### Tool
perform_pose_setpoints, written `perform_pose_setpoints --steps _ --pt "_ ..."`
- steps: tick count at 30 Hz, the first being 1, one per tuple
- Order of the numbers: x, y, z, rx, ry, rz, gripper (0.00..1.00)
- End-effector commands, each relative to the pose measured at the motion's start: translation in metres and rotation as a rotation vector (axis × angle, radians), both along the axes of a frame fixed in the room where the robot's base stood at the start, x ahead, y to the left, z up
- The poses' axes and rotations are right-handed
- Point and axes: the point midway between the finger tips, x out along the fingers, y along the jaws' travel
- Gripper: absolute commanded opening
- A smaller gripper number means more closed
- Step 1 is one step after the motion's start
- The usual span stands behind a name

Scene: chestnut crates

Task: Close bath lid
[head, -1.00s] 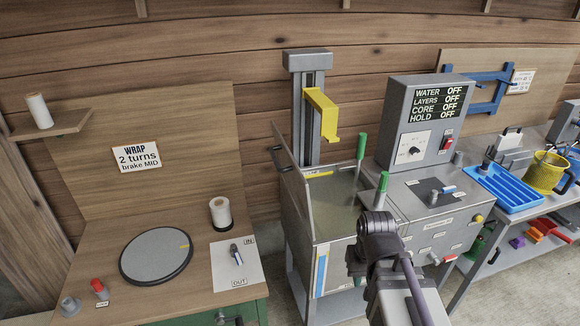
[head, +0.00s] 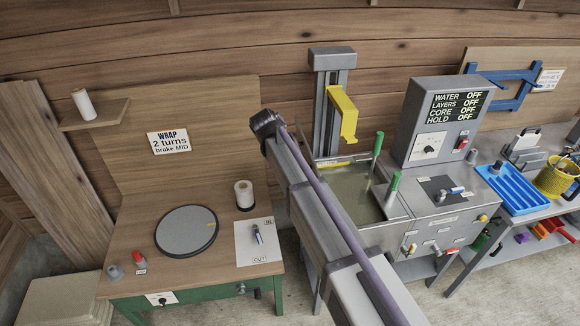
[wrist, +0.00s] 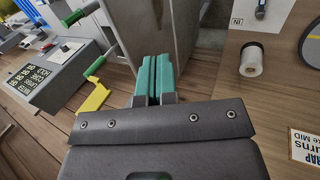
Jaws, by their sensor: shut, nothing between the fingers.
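The bath (head: 350,190) is a grey metal tank holding murky liquid, right of the wrap table. Its lid is hidden behind my arm in the head view. In the wrist view, a grey upright panel (wrist: 165,38), which looks like the open lid, stands just beyond my fingertips. My gripper (wrist: 153,62) has teal fingers pressed together with nothing between them. They point at the panel's edge region; I cannot tell whether they touch it.
Two green-handled levers (head: 393,188) rise at the bath's right side. A yellow hook bracket (head: 343,112) hangs on a column behind it. The control box (head: 440,120) stands to the right. The wrap table (head: 150,245) with a turntable (head: 187,231) lies left.

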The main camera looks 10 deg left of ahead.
Motion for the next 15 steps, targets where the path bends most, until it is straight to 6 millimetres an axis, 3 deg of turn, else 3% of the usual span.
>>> perform_pose_setpoints --steps 1,7,9,15 --pt "0.001 -0.005 -0.022 0.0 0.0 0.0 0.0" --pt "0.008 -0.022 -0.059 0.0 0.0 -0.001 0.0" --pt "0.013 -0.036 -0.042 0.0 -0.001 -0.002 0.0" --pt "0.02 -0.055 -0.039 0.001 0.0 0.0 0.0"
